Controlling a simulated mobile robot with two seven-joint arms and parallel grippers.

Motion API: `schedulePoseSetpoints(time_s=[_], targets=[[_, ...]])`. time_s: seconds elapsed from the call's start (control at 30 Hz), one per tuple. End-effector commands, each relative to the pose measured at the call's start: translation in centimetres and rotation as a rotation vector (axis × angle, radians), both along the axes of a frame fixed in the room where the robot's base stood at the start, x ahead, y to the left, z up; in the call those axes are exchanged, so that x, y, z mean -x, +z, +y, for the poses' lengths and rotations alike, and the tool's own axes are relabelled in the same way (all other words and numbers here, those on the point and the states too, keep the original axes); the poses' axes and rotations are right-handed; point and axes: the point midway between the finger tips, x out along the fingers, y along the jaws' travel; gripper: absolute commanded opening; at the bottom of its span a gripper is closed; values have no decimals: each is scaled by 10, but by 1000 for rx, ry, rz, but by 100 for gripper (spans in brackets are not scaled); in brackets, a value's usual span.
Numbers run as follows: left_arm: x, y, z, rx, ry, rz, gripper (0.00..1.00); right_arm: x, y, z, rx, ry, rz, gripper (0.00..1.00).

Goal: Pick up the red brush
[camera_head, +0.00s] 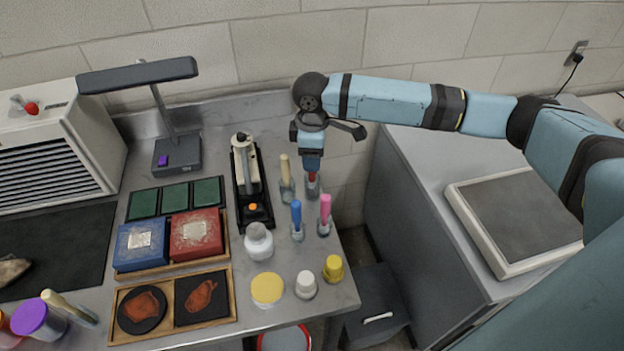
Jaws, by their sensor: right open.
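The red brush (312,178) stands upright near the right edge of the grey metal bench, its red upper part showing just below my right gripper (311,167). My right gripper points down directly over the brush. Its fingers are open, and they hide the top of the brush. I cannot tell whether they touch it. My left gripper is not in view.
A tan-handled brush (286,170) stands close left of the gripper. A blue brush (296,214) and a pink brush (325,208) stand in front. A black stand with a cream tool (247,165) lies further left. White and yellow jars (267,289) line the front.

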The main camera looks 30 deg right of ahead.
Motion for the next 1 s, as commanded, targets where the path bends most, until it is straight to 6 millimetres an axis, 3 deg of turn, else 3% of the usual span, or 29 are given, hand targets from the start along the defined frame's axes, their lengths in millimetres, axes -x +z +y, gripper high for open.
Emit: schedulePoseSetpoints(time_s=[0.07,0.1,0.3,0.73,1.0], targets=[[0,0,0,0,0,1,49,0,0,0,0,0,0,50],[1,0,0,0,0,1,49,0,0,0,0,0,0,46],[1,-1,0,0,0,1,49,0,0,0,-1,0,1,0],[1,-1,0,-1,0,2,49,0,6,0,-1,0,-1,0],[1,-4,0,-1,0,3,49,-1,43,0,-1,1,-3,0]])
